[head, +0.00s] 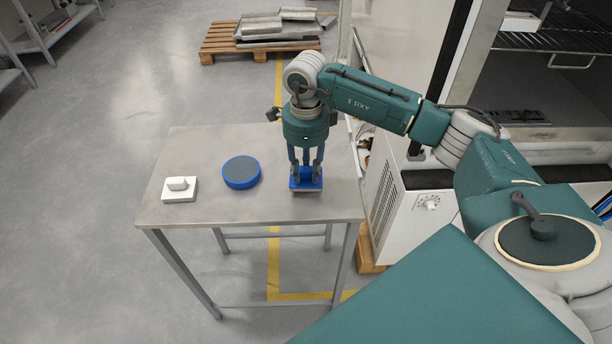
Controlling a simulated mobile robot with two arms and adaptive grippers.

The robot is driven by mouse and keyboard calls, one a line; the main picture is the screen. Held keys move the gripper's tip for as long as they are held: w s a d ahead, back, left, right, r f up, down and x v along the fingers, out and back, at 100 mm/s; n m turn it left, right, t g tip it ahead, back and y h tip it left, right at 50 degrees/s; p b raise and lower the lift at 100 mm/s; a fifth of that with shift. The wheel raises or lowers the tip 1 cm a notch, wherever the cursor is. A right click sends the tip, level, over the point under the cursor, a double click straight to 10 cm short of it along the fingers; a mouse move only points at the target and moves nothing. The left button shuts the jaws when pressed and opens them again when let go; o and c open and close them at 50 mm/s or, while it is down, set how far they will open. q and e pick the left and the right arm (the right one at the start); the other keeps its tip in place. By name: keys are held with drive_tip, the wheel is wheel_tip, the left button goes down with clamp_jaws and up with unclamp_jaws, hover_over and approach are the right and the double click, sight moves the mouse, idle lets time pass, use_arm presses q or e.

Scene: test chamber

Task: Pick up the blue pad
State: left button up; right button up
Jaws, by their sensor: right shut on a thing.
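A small square blue pad (306,186) is at the right part of the metal table. My right gripper (306,174) points down from above and is shut on the blue pad, with its fingers hiding part of it. I cannot tell whether the pad touches the tabletop or is just above it. My left gripper is not in view.
The metal table (220,213) also bears a round blue disc with a grey top (241,172) and a white block with a knob (179,189). A white cabinet (400,210) stands close to the table's right side. The table's left back area is clear.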

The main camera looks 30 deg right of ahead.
wheel_tip(320, 180, up, 11)
drive_tip(key=b, duration=0.2)
wheel_tip(320, 180, up, 7)
hover_over(305, 170)
drive_tip(key=shift+d+p, duration=0.1)
drive_tip(key=shift+p, duration=0.35)
